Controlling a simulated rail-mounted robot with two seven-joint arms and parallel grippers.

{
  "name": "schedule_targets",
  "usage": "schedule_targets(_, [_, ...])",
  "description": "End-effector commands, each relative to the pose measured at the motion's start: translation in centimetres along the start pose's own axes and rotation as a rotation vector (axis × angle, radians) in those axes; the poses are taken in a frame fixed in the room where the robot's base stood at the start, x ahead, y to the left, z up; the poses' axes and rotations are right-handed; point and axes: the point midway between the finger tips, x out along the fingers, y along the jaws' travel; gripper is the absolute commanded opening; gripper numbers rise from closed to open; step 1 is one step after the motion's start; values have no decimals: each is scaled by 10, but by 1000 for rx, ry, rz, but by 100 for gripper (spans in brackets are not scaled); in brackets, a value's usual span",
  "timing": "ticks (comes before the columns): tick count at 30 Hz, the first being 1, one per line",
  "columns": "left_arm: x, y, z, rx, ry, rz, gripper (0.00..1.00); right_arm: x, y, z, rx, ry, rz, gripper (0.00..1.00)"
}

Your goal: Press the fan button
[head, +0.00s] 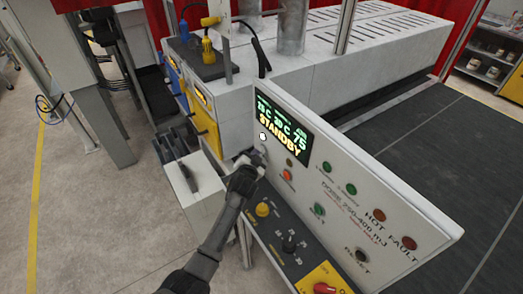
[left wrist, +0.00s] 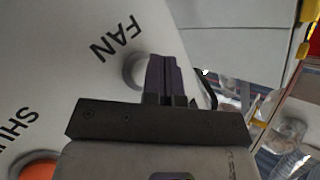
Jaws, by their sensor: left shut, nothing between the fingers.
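The control panel (head: 345,205) is a slanted white face with a green and yellow screen (head: 284,130) reading STANDBY. My left gripper (head: 255,154) is shut and empty at the panel's left end, below the screen. In the left wrist view, the shut fingers (left wrist: 165,76) stand over the right part of a round grey fan button (left wrist: 132,70), beside the label FAN. I cannot tell whether the fingertips touch it. In the head view the gripper mostly hides this button. A small white round spot (head: 262,136) shows just above. My right gripper is not in view.
An orange button (head: 287,175) sits close right of the gripper; it also shows in the left wrist view (left wrist: 40,168). A dark conveyor belt (head: 440,150) runs behind the panel.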

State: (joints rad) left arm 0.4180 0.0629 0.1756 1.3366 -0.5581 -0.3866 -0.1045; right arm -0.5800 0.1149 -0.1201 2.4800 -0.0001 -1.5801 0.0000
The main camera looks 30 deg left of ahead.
Motion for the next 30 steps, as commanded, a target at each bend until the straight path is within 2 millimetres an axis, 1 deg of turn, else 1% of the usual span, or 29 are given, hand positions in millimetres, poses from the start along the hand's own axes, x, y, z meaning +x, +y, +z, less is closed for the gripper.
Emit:
schedule_targets(10, [2, 2, -1, 0, 0, 0, 0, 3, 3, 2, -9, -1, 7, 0])
schedule_targets(30, [6, 4, -5, 0, 1, 0, 0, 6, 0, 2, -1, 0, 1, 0])
